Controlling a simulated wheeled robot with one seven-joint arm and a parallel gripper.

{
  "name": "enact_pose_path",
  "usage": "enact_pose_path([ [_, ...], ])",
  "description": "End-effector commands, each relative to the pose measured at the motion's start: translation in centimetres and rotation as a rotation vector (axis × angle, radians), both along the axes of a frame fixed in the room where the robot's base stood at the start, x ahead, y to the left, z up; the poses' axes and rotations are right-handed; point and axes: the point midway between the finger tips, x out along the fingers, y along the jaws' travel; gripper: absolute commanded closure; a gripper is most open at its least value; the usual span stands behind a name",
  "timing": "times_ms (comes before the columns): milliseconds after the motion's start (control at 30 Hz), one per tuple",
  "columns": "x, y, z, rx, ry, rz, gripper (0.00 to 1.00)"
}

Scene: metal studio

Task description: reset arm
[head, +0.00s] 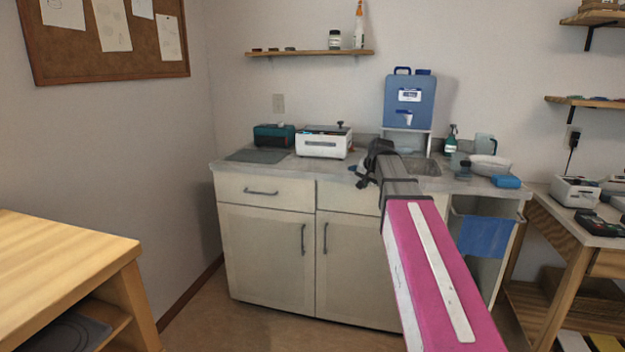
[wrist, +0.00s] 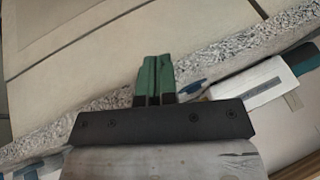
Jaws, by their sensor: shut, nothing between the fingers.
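My arm with its pink link reaches forward from the bottom right of the head view. My dark gripper (head: 363,172) is at its far end, in front of the counter's (head: 340,172) front edge. In the wrist view my gripper (wrist: 157,76) shows two green fingers pressed together with nothing between them. Behind the fingers are the speckled counter edge (wrist: 110,105) and pale cabinet fronts (wrist: 100,35). Whether the gripper touches the counter cannot be told.
The counter bears a white device (head: 325,142), a teal device (head: 273,135), a blue water container (head: 409,102) and a white bowl (head: 490,165). A wooden table (head: 60,255) stands at the left, another bench (head: 570,217) at the right. The floor between table and cabinets looks clear.

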Motion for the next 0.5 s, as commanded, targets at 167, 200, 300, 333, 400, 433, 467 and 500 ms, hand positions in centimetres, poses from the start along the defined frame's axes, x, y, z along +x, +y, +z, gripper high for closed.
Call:
enact_pose_path([
  [167, -4.0, 0.2, -8.0, -0.056, 0.088, 0.043, 1.00],
  [200, -4.9, 0.2, -9.5, -0.067, 0.106, 0.054, 1.00],
  [300, -7.2, 0.3, -13.4, -0.097, 0.153, 0.080, 1.00],
  [333, -8.0, 0.3, -14.5, -0.106, 0.167, 0.089, 1.00],
  [400, -9.7, 0.4, -17.0, -0.125, 0.200, 0.108, 1.00],
  [433, -10.5, 0.4, -18.0, -0.135, 0.214, 0.118, 1.00],
  [467, -11.3, 0.4, -19.0, -0.143, 0.228, 0.127, 1.00],
  [500, -12.4, 0.4, -20.3, -0.153, 0.246, 0.139, 1.00],
])
